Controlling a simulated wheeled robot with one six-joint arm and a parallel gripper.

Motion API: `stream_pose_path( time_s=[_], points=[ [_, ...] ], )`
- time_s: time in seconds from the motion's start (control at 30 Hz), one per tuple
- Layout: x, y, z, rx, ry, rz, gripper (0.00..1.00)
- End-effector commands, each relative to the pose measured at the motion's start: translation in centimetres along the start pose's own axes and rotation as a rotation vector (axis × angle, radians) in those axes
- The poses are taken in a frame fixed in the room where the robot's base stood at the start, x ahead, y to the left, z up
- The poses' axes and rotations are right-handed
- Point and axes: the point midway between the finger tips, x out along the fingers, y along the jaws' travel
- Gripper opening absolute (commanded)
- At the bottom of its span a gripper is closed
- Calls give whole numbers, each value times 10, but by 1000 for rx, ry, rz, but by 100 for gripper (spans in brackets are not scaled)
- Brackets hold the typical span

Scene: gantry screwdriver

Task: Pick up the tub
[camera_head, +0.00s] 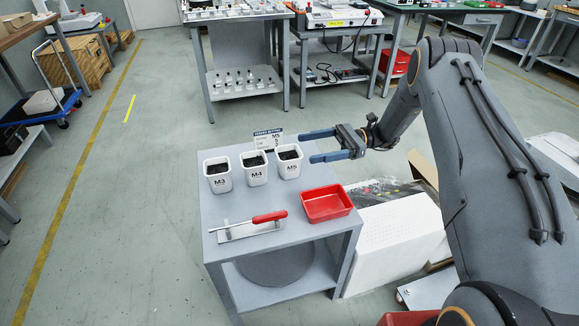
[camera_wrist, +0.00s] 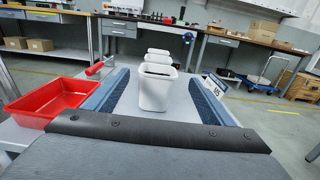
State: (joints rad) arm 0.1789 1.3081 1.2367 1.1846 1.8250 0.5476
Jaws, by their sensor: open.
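Three white tubs with dark contents stand upright in a row on a small grey table. They are labelled M3 (camera_head: 218,181), M4 (camera_head: 254,174) and M5 (camera_head: 288,168). My gripper (camera_head: 308,147) is open, its blue fingers pointing left towards the M5 tub from the right. In the wrist view, the nearest white tub (camera_wrist: 156,92) appears between my open fingers (camera_wrist: 158,77), with nothing gripped. The other two tubs line up behind it. I cannot tell whether a finger touches the tub.
A red tray (camera_head: 326,203) and a red-handled screwdriver (camera_head: 269,217) on a plate lie at the table's front. A label sign (camera_head: 268,140) stands behind the tubs, close to my fingers. Workbenches stand farther back. Floor left of the table is clear.

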Motion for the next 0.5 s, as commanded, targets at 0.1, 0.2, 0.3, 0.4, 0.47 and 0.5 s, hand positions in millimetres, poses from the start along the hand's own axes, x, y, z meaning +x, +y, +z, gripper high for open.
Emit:
stream_pose_path(
  time_s=[0.1, 0.2, 0.3, 0.4, 0.47, 0.5],
  points=[
    [2, -3, -10, 0, 1, 4, 77],
    [5, -3, -11, 1, 1, 5, 77],
    [14, -2, -11, 1, 2, 5, 77],
    [24, -2, -10, 1, 1, 4, 77],
    [28, -2, -10, 0, 2, 3, 77],
    [30, -1, -10, 0, 2, 2, 77]
  ],
)
